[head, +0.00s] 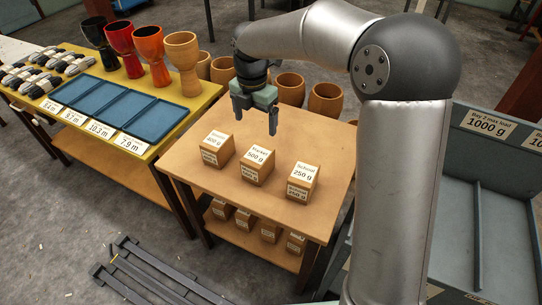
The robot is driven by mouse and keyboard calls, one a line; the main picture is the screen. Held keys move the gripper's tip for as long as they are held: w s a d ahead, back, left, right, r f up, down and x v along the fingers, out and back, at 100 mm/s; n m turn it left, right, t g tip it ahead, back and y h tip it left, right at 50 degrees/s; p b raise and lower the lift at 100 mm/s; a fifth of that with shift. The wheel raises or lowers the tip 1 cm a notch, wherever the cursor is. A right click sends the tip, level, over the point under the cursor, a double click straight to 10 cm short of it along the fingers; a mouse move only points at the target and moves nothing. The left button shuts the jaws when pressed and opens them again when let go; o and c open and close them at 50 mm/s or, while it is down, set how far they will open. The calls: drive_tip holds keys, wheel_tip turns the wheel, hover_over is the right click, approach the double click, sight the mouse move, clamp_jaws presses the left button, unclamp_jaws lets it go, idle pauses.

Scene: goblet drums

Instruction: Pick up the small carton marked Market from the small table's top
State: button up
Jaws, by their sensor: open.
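Three small brown cartons stand apart on the small table's top (180,150). The left carton (216,151) has a white top label showing 400 g; its name is too small to read surely. The right carton (301,182) reads School, 250 g. My gripper (255,117) is open and empty, fingers pointing down. It hangs above the table's rear part, behind the left and middle cartons in the picture.
More cartons (268,231) sit on the shelf below. Several wooden goblet drums (325,101) stand at the table's back. A yellow table (190,118) with blue trays (147,118) and coloured drums is at left. A grey bay bin (455,190) is at right, metal rails (150,275) on the floor.

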sight(257, 154)
drive_tip(key=shift+n, duration=0.4)
drive_tip(key=f, duration=1.1)
drive_tip(key=shift+w+a+f, duration=0.1)
drive_tip(key=shift+w, duration=0.25)
drive_tip(key=shift+w+f+p, duration=0.2)
drive_tip(key=shift+f+p, duration=0.1)
drive_tip(key=shift+f, duration=2.85)
drive_tip(key=c, duration=1.4)
